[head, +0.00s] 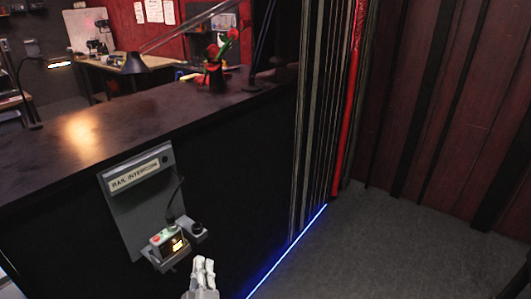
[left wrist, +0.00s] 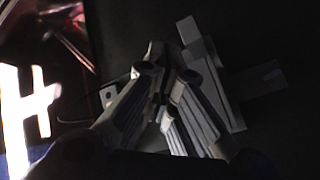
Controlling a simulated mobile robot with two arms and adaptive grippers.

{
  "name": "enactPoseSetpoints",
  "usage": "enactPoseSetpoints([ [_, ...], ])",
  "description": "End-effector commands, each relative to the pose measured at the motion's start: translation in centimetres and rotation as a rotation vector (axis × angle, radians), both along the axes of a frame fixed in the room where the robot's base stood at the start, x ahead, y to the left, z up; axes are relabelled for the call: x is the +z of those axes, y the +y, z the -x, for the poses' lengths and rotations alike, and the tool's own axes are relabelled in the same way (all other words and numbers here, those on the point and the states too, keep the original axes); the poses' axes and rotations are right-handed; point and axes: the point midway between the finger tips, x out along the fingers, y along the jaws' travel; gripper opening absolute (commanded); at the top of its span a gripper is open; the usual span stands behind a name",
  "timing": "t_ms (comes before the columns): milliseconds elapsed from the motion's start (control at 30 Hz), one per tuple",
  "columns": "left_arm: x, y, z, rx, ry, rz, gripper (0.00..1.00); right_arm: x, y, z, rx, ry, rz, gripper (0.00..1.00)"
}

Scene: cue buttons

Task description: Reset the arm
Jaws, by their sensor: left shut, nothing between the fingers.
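My left gripper (head: 203,264) is at the bottom middle of the head view. Its pale fingers are together and hold nothing. It is to the lower right of a small grey control box (head: 168,246) with a red button and a lit yellow display; in the picture a gap shows between them. The box sits at the foot of a grey panel (head: 140,205) labelled "RAIL INTERCOM" on the front of a dark counter. In the left wrist view the fingers (left wrist: 163,78) are dim, with a grey bracket-like shape (left wrist: 215,75) behind them. My right gripper is not in view.
The dark counter top (head: 90,125) spans the left. A blue light strip (head: 288,250) runs along the counter's base. The grey floor (head: 410,250) at right is clear.

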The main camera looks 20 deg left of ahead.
Motion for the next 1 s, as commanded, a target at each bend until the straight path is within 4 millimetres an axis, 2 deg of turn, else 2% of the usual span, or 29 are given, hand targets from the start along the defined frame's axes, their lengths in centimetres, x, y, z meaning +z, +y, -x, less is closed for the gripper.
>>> enactPoseSetpoints([
  [67,-0.8,-0.3,0.0,-0.012,0.019,-0.009,0.0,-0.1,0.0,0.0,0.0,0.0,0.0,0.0],
  [167,-4.0,-1.6,0.2,-0.062,0.091,-0.047,0.0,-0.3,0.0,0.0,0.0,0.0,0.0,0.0],
  [267,-9.7,-3.8,1.1,-0.158,0.224,-0.117,0.0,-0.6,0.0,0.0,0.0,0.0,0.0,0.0],
  [333,-14.5,-5.5,2.5,-0.24,0.339,-0.17,0.0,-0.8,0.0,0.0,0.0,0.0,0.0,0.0],
  [400,-19.4,-7.1,4.4,-0.324,0.458,-0.224,0.0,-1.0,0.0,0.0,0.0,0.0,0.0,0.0],
  [467,-23.3,-8.1,6.5,-0.394,0.557,-0.268,0.0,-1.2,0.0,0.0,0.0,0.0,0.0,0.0],
  [500,-25.9,-8.7,8.2,-0.441,0.623,-0.294,0.0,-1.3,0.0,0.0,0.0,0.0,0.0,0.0],
  [567,-29.6,-9.4,10.9,-0.509,0.724,-0.332,0.0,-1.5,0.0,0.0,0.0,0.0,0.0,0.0],
  [600,-31.9,-9.8,12.9,-0.554,0.79,-0.358,0.0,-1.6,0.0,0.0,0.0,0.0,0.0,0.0],
  [667,-35.2,-10.1,16.1,-0.621,0.891,-0.395,0.0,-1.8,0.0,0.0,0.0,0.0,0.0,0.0],
  [700,-37.2,-10.1,18.4,-0.664,0.957,-0.42,0.0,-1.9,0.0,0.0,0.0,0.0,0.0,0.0],
  [767,-40.1,-10.0,22.1,-0.729,1.059,-0.454,0.0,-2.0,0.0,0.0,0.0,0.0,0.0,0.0],
  [800,-41.8,-9.9,24.7,-0.773,1.126,-0.478,0.0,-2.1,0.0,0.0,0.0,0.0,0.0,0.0],
  [900,-45.2,-9.0,31.0,-0.871,1.285,-0.531,0.0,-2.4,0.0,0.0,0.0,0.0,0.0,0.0],
  [1000,-47.3,-7.8,36.3,-0.951,1.415,-0.577,0.0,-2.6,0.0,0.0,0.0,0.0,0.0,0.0],
])
